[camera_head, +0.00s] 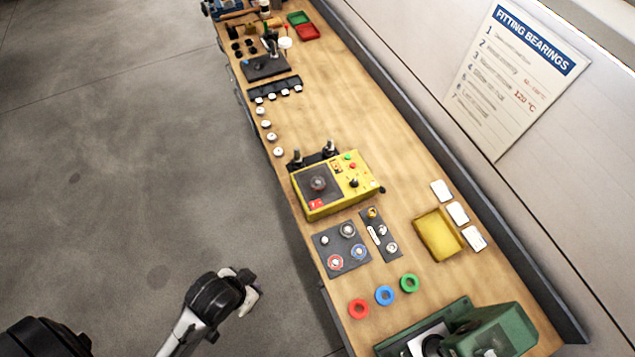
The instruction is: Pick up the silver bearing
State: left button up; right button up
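Silver rings that look like bearings lie on a dark mat (323,233) on the workbench. One plain silver bearing (347,229) is at the mat's upper right. A smaller silver piece (324,240) is at its upper left. A bearing with a red ring (335,262) and one with a blue ring (359,251) lie in the lower row. My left gripper (252,290) is over the floor, left of the bench edge and apart from everything on the bench. Its fingers are too small and angled to tell open from shut. My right gripper is not in view.
A yellow box with a dark plate (318,186) stands above the mat. A narrow dark strip with small parts (379,234) lies beside it. Red (358,309), blue (384,295) and green (409,283) rings lie below. A yellow tray (437,235) and a green machine (497,328) are to the right.

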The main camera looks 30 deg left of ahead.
pick_arm(q)
jog(key=o, duration=1.2)
